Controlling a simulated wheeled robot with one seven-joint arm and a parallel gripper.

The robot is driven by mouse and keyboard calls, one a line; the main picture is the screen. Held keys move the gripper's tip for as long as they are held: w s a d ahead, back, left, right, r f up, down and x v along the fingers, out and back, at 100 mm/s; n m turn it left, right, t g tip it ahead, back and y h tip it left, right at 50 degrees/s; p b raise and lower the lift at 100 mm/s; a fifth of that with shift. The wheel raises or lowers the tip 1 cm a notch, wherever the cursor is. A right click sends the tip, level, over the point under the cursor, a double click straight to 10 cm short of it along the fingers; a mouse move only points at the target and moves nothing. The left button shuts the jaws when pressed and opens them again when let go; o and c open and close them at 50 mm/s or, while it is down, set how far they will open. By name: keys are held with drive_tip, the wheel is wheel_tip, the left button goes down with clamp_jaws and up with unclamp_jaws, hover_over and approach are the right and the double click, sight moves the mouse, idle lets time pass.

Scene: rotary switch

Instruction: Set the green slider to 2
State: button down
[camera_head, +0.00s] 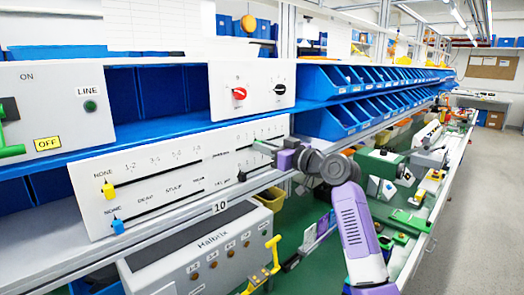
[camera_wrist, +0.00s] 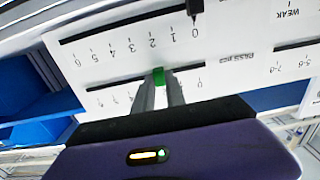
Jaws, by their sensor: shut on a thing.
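The green slider (camera_wrist: 158,76) sits in a slot of the white panel in the wrist view, with my gripper (camera_wrist: 160,80) closed around it. Both grey fingers reach up to its sides. A 0 mark shows to the right of the slider, and other marks of its scale lie to the left. The marks right under the slider are hidden by my fingers, so its exact number cannot be read. In the head view, my gripper (camera_head: 265,147) is at the right part of the slider panel (camera_head: 85,190), where the green slider is mostly hidden.
A black slider (camera_wrist: 194,8) stands at 0 on the neighbouring scale; it also shows in the head view (camera_head: 242,176). Yellow (camera_head: 108,190) and blue (camera_head: 118,226) sliders are at the panel's left end. Red (camera_head: 239,93) and black (camera_head: 280,89) knobs are above. Blue bins (camera_head: 330,124) stand at right.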

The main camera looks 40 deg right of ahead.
drive_tip(key=c, duration=1.4)
unclamp_jaws()
drive_tip(key=shift+o, duration=0.2)
drive_tip(key=shift+s, duration=0.1)
drive_tip(key=s+b, duration=0.1)
drive_tip(key=s, duration=0.6)
drive_tip(key=shift+s+d+b, duration=0.15)
drive_tip(key=shift+s+b, duration=0.15)
drive_tip(key=shift+b, duration=0.1)
